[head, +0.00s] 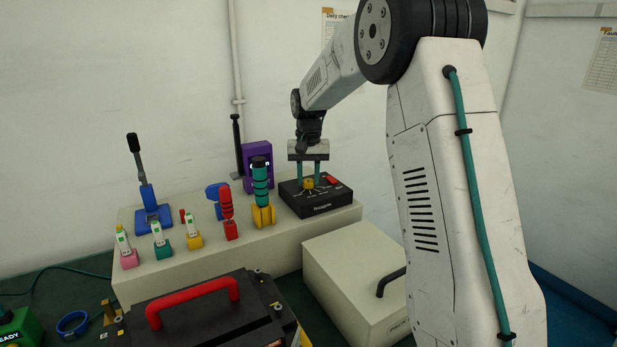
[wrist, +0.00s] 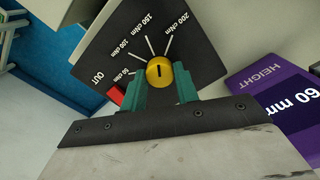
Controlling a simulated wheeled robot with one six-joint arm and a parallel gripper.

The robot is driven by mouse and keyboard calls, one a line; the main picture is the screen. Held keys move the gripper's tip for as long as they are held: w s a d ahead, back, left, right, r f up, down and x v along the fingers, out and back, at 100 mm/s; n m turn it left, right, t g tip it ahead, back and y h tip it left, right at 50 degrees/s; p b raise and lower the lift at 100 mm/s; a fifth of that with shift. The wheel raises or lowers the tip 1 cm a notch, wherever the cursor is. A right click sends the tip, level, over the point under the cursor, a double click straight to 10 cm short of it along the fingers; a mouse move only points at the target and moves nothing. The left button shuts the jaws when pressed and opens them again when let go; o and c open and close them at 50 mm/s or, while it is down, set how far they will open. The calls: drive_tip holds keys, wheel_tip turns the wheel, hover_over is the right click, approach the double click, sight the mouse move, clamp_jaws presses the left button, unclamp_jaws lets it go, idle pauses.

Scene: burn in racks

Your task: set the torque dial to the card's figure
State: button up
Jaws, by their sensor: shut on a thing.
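The torque dial is a yellow knob (wrist: 160,72) on a black box (head: 318,208); the knob (head: 308,183) also shows in the head view. Its scale reads 50, 100, 150 and 200 cNm, with white tick lines. A short dark mark on the knob points roughly up in the wrist view, toward the 150 to 200 side; I cannot tell the exact setting. My gripper (head: 308,176) comes down from above, its teal fingers (wrist: 161,84) shut on either side of the knob. I cannot make out a card with a torque figure.
A purple display (wrist: 285,100) reading HEIGHT 60 mm stands beside the box. A red part (wrist: 116,95) lies by the OUT label. A red-handled tool (head: 227,205), a teal-handled tool (head: 260,180) and a blue lever stand (head: 152,215) share the bench. A black case (head: 200,315) sits in front.

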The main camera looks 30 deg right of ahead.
sight(309, 180)
drive_tip(key=shift+n, duration=1.3)
drive_tip(key=o, duration=1)
drive_tip(key=shift+c, duration=0.2)
drive_tip(key=shift+r, duration=0.1)
wheel_tip(309, 180, up, 8)
drive_tip(key=shift+f, duration=0.15)
